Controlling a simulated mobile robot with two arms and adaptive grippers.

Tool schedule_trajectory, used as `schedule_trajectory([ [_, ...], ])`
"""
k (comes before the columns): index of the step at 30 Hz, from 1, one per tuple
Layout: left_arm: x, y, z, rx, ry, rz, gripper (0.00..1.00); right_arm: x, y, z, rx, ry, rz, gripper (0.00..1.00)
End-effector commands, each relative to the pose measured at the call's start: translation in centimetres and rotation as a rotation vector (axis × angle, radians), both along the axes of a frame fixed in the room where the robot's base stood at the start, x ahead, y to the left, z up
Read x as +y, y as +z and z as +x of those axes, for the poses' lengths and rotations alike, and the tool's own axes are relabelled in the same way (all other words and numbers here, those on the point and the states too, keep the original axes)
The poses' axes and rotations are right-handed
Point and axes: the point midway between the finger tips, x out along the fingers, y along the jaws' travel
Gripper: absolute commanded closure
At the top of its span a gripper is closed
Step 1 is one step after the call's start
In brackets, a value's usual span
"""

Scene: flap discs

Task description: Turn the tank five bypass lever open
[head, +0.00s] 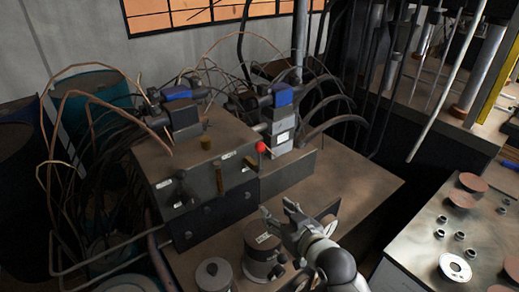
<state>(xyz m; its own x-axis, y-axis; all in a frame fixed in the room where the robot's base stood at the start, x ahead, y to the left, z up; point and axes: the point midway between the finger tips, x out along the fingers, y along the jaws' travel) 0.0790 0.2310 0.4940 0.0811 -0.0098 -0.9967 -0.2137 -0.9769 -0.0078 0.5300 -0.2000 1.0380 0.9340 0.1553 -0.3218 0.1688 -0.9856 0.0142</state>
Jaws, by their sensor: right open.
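A grey manifold block (185,160) with small white labels stands on a brown metal plate. A small red ball knob (261,147) sits at its right end, beside a white-labelled valve body (282,137). The labels are too small to read, so I cannot tell which part is the tank five bypass lever or how it is turned. My right gripper (277,208) is open and empty, in front of the block and below the red knob in the picture, apart from the knob. My left gripper is out of view.
Two round canisters stand in front of the block, one labelled (262,248) and one lower (214,274). Cables and hoses crowd the back and left. A metal-topped bench (425,240) with flap discs (455,267) and small rings is at right. The plate right of the block is bare.

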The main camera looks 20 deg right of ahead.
Motion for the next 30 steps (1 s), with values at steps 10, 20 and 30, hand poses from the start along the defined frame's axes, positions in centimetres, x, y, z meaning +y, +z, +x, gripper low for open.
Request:
schedule_trajectory([
  [10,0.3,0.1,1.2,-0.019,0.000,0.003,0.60,-1.3,7.5,5.4,-0.307,-0.014,0.062,0.51],
  [20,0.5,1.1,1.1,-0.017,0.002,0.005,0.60,-1.0,8.2,8.6,-0.326,-0.016,0.067,0.51],
  [30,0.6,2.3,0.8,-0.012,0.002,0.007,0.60,-0.2,8.1,13.5,-0.323,-0.017,0.065,0.51],
])
